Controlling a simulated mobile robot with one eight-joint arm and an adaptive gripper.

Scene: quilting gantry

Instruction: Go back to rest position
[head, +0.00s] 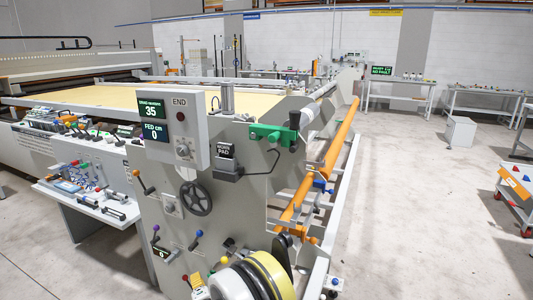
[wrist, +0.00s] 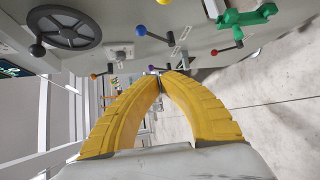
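My gripper (wrist: 161,76) shows in the wrist view as two curved yellow fingers. Their tips meet, and I see nothing held between them. Small levers and knobs of the machine lie beyond the tips; the gap to them is hard to judge. In the head view I cannot make out the gripper's fingers. The grey machine end panel (head: 235,205) stands in front of me, with a dark handwheel (head: 195,198) that also shows in the wrist view (wrist: 65,27).
A control box (head: 182,130) reading 35 and 0 is on the panel. A green clamp (head: 270,134) and an orange roller (head: 325,160) are to its right. A side table (head: 85,205) with small parts is at left.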

